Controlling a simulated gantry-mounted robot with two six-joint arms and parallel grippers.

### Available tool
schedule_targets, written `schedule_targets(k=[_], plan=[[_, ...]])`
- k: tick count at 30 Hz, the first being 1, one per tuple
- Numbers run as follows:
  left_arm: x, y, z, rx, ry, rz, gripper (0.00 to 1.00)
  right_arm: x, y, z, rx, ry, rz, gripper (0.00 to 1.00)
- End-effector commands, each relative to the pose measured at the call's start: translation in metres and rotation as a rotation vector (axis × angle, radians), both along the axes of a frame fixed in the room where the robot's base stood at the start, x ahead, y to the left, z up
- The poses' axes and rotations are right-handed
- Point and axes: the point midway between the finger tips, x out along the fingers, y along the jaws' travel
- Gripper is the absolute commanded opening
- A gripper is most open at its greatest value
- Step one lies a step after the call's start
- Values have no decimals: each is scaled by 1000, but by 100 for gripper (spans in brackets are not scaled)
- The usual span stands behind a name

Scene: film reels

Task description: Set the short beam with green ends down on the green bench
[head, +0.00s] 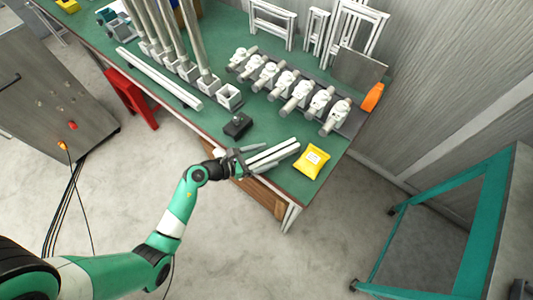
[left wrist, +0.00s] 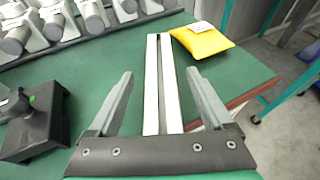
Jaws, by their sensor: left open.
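A short pale beam (head: 272,155) with a dark groove along its length lies on the green bench (head: 268,122), near the bench's front edge. In the left wrist view the beam (left wrist: 151,85) runs away from me between my fingers. I cannot make out green ends on it. My left gripper (head: 246,160) is open at the beam's near end. In the left wrist view its fingers (left wrist: 160,102) stand apart on either side of the beam, with gaps to both. The beam's nearest end is hidden by the gripper body. My right gripper is in no view.
A yellow packet (head: 313,160) lies just right of the beam's far end. A black block (head: 237,125) sits behind the gripper. A row of white-and-grey fittings (head: 294,88) and upright posts in square bases stand farther back. A long white rail (head: 158,77) lies left.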

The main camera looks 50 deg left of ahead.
Motion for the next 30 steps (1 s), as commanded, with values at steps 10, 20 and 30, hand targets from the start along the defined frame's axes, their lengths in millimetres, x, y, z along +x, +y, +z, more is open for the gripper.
schedule_targets(k=[10, 20, 30], plan=[[-72, 16, 31, -1, -1, 9, 84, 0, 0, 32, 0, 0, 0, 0], [-99, 20, 39, 0, -3, 1, 84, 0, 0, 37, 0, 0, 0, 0], [-97, 17, 38, 0, -3, -8, 84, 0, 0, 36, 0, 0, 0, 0]])
